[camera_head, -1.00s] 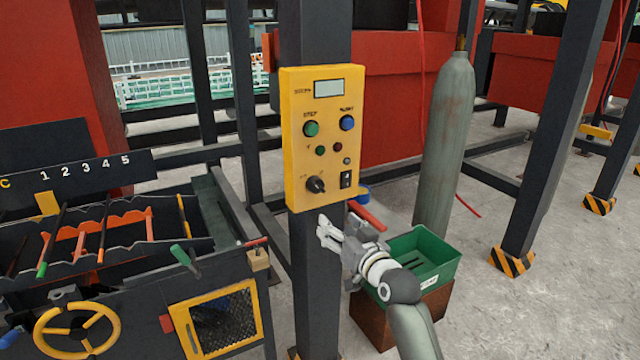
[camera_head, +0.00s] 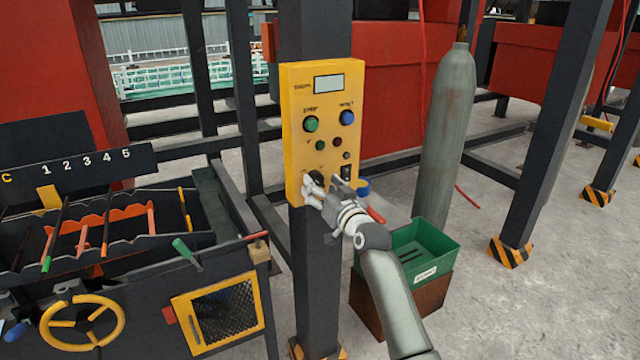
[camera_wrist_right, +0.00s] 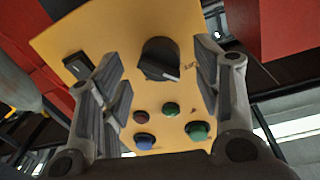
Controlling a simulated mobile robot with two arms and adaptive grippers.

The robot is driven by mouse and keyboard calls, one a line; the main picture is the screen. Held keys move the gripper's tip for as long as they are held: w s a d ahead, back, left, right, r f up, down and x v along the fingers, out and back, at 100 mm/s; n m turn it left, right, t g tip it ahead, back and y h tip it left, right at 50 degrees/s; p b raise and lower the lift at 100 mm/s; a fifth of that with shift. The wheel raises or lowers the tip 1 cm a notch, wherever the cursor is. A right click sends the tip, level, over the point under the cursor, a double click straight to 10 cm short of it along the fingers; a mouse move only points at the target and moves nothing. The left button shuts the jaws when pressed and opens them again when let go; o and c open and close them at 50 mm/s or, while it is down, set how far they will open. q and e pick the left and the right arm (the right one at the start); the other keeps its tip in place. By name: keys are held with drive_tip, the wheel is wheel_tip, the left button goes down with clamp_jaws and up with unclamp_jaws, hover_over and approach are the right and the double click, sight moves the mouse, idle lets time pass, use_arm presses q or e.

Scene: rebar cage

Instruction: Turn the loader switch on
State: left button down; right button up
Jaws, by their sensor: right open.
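The yellow control panel (camera_head: 324,100) is mounted on a dark post. Near its bottom are a black rotary knob (camera_wrist_right: 160,58) and a black rocker switch (camera_head: 346,173), which also shows in the right wrist view (camera_wrist_right: 77,66). I cannot read which one is the loader switch. My right gripper (camera_head: 322,190) is at the panel's lower edge, in front of the knob. In the right wrist view its open fingers (camera_wrist_right: 158,80) stand either side of the knob, with gaps visible. The gripper partly hides the knob in the head view. My left gripper is not in view.
Above the knob are a green button (camera_head: 311,124), a blue button (camera_head: 347,117) and a small display (camera_head: 328,83). A green bin (camera_head: 425,262) stands below right, near a grey cylinder (camera_head: 446,140). A machine with a yellow handwheel (camera_head: 82,324) is at left.

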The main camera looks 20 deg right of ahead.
drive_tip(key=shift+w+a, duration=0.1)
drive_tip(key=shift+w, duration=0.65)
drive_tip(key=shift+c, duration=0.2)
drive_tip(key=c, duration=1)
